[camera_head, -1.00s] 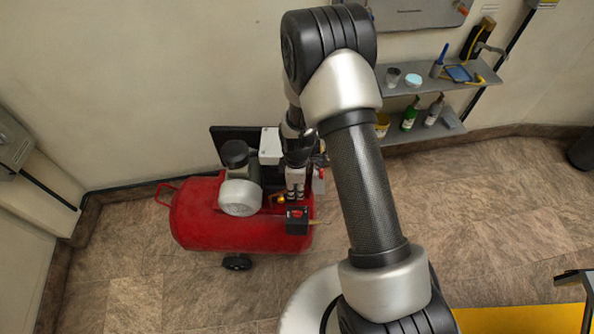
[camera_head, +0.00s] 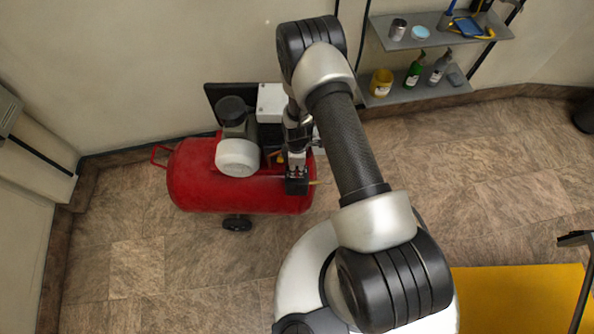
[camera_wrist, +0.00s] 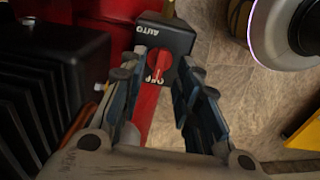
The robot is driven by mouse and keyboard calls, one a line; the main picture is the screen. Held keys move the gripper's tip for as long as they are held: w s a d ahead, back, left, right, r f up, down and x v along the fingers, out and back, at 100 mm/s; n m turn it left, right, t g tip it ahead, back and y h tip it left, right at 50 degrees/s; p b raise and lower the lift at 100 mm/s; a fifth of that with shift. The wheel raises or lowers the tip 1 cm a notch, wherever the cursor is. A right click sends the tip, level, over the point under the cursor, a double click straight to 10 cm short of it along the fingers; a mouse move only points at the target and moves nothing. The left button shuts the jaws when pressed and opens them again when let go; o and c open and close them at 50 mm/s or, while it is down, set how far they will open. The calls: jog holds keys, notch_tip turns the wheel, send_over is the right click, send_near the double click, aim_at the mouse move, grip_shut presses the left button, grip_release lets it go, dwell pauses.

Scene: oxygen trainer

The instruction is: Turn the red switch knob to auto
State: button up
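The red switch knob (camera_wrist: 157,65) sits on a black switch box (camera_wrist: 177,40) in the wrist view. AUTO is printed at the box's far end and OFF beside the knob. My gripper (camera_wrist: 160,63) is open, with one finger on each side of the knob; I cannot tell whether either touches it. In the head view, my gripper (camera_head: 296,163) points down at the switch box (camera_head: 296,187) on the right end of the red compressor tank (camera_head: 240,195), and largely hides the knob.
The compressor's white-capped motor (camera_head: 237,157) stands left of my gripper, and a white box (camera_head: 271,102) is behind it. In the wrist view a black finned part (camera_wrist: 50,85) lies close on the left. Shelves (camera_head: 420,90) with bottles are at the back right.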

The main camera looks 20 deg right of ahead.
aim_at(297, 173)
jog(key=shift+f, duration=1.3)
jog(key=shift+c, duration=0.4)
grip_shut()
